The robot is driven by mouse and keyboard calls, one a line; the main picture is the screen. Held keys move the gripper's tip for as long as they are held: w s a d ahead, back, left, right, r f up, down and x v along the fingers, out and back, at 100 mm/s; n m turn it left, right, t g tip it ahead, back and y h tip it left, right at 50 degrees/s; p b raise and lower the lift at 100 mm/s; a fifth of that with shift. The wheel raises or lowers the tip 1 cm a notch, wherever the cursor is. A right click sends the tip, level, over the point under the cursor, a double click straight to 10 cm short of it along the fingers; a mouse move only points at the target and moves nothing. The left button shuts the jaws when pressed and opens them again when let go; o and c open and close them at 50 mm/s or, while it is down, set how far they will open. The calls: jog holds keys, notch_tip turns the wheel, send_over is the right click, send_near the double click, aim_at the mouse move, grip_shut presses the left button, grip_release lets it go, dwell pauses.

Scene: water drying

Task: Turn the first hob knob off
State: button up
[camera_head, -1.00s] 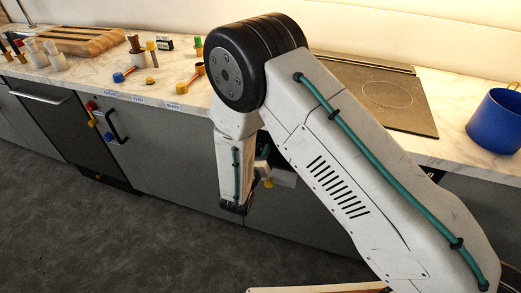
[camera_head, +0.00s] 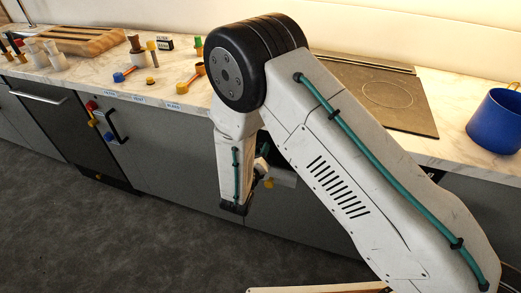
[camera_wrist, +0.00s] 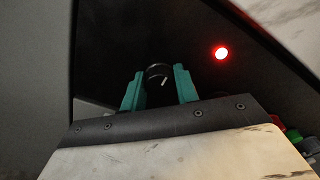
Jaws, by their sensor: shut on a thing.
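In the wrist view, my gripper (camera_wrist: 160,77) has its two teal fingers on either side of a round dark knob (camera_wrist: 158,70) and is shut on it. The knob carries a short white mark, which sits tilted. It is on a dark panel (camera_wrist: 115,45), and a red light (camera_wrist: 221,53) glows to its right. In the head view, the dark hob (camera_head: 375,98) lies in the worktop behind my arm. My arm hides the knob and the gripper's fingers there.
A blue pot (camera_head: 497,122) stands on the marble worktop (camera_head: 450,148) right of the hob. Measuring scoops (camera_head: 190,78), small bottles and a wooden board (camera_head: 80,40) are at the left. The cabinet fronts (camera_head: 170,155) lie close behind my forearm. The grey floor at the left is clear.

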jog(key=shift+f, duration=0.1)
jog(key=o, duration=1)
jog(key=shift+a, duration=0.1)
jog(key=v, duration=0.7)
jog(key=shift+s, duration=0.4)
